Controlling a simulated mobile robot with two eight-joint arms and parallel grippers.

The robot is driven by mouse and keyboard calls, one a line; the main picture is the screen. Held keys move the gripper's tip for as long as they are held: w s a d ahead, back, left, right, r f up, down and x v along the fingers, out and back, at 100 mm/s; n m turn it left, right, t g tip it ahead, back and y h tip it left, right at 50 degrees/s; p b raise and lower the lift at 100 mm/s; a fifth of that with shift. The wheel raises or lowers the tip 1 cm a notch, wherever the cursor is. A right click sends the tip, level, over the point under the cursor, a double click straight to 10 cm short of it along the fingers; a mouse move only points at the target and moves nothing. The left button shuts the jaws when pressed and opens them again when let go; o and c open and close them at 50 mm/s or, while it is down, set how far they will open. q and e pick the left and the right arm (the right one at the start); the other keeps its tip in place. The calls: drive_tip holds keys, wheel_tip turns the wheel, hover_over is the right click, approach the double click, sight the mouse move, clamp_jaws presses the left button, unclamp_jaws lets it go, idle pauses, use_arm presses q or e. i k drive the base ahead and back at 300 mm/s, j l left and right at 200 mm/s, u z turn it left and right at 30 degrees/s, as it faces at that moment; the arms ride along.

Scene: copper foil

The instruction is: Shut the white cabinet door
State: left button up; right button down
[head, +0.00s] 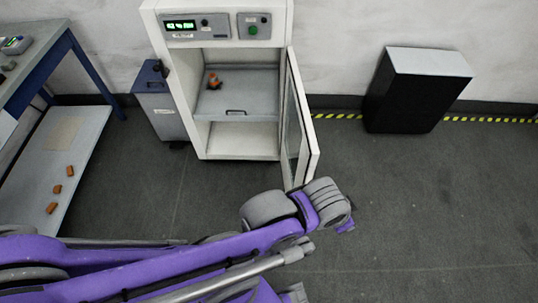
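The white cabinet (181,107) stands against the back wall with its front open. Its white framed door (302,126), with a glass pane, is hinged on the cabinet's right side and stands wide open, swung out toward me. My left arm reaches in from the left, and its wrist is just in front of the door's near lower end. I cannot tell whether they touch. Only a small purple part of my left gripper (345,226) shows past the wrist, to the right of the door's end; its fingers are hidden. My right gripper is not in view.
Inside the cabinet, a small orange-brown object (213,81) sits on a grey shelf (238,103). A blue-grey bin (160,105) stands left of the cabinet. A blue-framed table (30,55) is at far left. A black box (405,100) stands right; floor between is clear.

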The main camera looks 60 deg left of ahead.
sight(297, 157)
drive_tip(key=i+u, duration=0.15)
drive_tip(key=u, duration=0.25)
drive_tip(key=i+l+u, duration=0.1)
drive_tip(key=u, duration=0.3)
drive_tip(key=i+l+u, duration=0.1)
drive_tip(key=u, duration=0.25)
drive_tip(key=i+l+u, duration=0.1)
drive_tip(key=u, duration=0.3)
drive_tip(key=i+l+u, duration=0.15)
drive_tip(key=u, duration=0.3)
drive_tip(key=i+l+u, duration=0.15)
drive_tip(key=u, duration=0.25)
drive_tip(key=i+l+u, duration=0.1)
drive_tip(key=l+u, duration=0.2)
drive_tip(key=u, duration=0.15)
drive_tip(key=l+u, duration=0.2)
drive_tip(key=l, duration=0.35)
drive_tip(key=l+z, duration=0.15)
drive_tip(key=l, duration=0.2)
drive_tip(key=k, duration=0.05)
